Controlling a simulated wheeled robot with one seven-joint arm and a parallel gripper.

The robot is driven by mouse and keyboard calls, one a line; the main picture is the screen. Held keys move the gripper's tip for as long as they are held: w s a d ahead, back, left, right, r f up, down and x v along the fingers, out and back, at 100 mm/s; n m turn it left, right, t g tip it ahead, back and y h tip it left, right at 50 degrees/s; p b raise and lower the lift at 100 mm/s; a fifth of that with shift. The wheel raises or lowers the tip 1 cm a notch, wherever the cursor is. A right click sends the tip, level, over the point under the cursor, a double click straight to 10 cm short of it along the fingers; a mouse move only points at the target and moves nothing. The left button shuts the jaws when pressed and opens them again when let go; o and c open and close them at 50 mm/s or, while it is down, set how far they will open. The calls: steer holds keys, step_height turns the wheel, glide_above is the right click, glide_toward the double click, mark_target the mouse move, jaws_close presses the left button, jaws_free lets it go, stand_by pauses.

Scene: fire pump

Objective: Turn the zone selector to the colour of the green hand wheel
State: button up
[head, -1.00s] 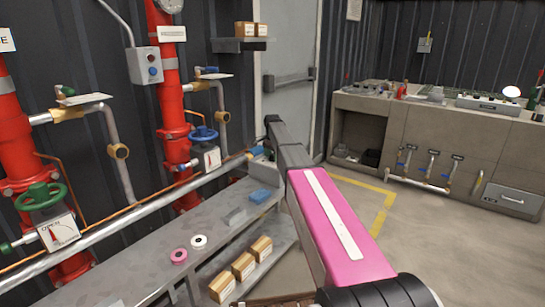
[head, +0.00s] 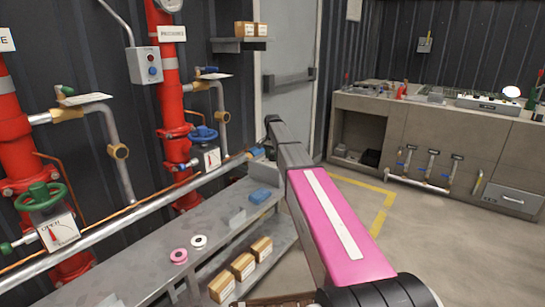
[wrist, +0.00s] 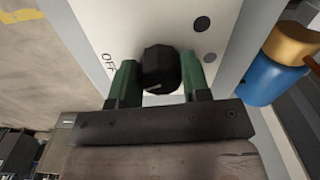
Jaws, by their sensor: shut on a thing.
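In the wrist view a black round knob (wrist: 160,62), the zone selector, stands on a pale panel (wrist: 100,22). A short light mark shows on its near side. My gripper (wrist: 157,80) is shut on this knob, with one green finger on each side. "OFF" is printed left of the knob, and two dark round marks (wrist: 201,24) lie to its right; their colours cannot be told. In the head view the green hand wheel (head: 41,196) is on the red pipe at far left, above a white plate with a dial. My arm hides the selector and gripper there.
A blue hand wheel (head: 203,136) sits on the second red pipe. A grey shelf (head: 215,215) with rings and boxes runs along the pipes, left of my arm. A blue and brass fitting (wrist: 272,75) is close right of the panel. The floor at right is open.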

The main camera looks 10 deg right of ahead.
mark_target(273, 154)
steer(key=n, duration=0.7)
steer(key=shift+d, duration=0.1)
steer(key=n, duration=0.6)
steer(key=shift+d, duration=0.1)
steer(key=shift+n, duration=0.3)
steer(key=o, duration=0.9)
steer(key=shift+o, duration=0.2)
step_height(273, 154, up, 11)
steer(key=shift+s+f, duration=0.1)
steer(key=shift+f, duration=0.05)
